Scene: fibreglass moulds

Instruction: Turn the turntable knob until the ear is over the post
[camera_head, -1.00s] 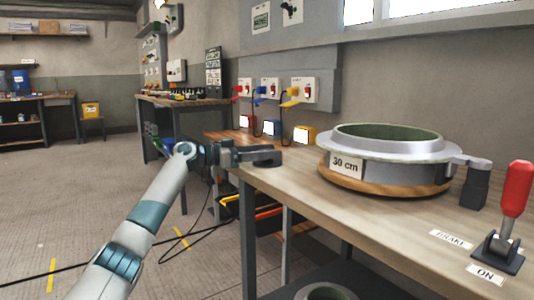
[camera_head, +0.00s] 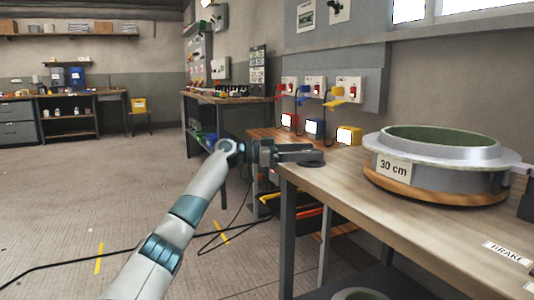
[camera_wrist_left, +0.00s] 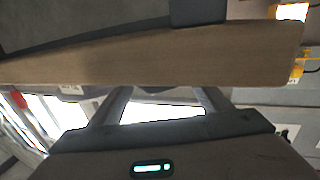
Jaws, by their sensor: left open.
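The turntable (camera_head: 435,192) is a round wooden disc on the bench at the right of the head view. A grey ring mould (camera_head: 440,167) with a green inside and a "30 cm" label sits on it. The ear (camera_head: 520,168) sticks out at the mould's right side, near the dark post (camera_head: 526,203). Both are cut by the picture edge, so their alignment cannot be told. My left gripper (camera_head: 312,153) is open at the bench's left corner, well left of the turntable. In the wrist view its fingers (camera_wrist_left: 160,103) show nothing between them. I cannot make out the knob.
The wooden bench (camera_head: 400,235) has bare top between my left gripper and the turntable. A dark flat round piece (camera_head: 308,162) lies at the fingers. A "BRAKE" label (camera_head: 508,252) is at the right. Wall switches (camera_head: 315,88) and coloured boxes stand behind.

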